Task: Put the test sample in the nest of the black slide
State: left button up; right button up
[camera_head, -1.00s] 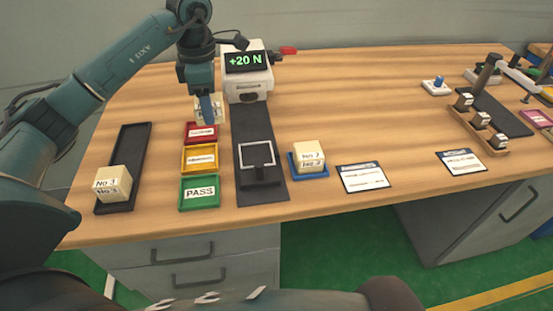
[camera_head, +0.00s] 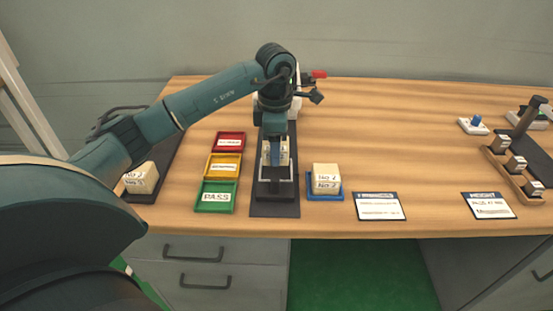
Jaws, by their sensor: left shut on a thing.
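My left gripper (camera_head: 275,160) points down over the black slide (camera_head: 265,208) and is shut on a cream block, the test sample (camera_head: 284,152). The sample is partly hidden by the fingers. It is at the far part of the slide's nest (camera_head: 262,180), a pale square frame on a dark block. I cannot tell whether the sample touches the nest or hangs just above it. My right gripper is not in view.
Red (camera_head: 230,142), yellow (camera_head: 222,166) and green PASS (camera_head: 216,196) trays lie left of the slide. A cream block (camera_head: 326,177) sits on a blue tray to its right. The white gauge (camera_head: 296,108) is mostly hidden behind my arm. Labelled cards (camera_head: 379,206) lie further right.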

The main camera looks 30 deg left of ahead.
pick_arm(q)
jog(key=shift+f, duration=2)
jog(key=shift+f, duration=0.15)
jog(key=o, duration=0.7)
notch_tip(320, 180, up, 12)
jog(key=shift+r, duration=0.2)
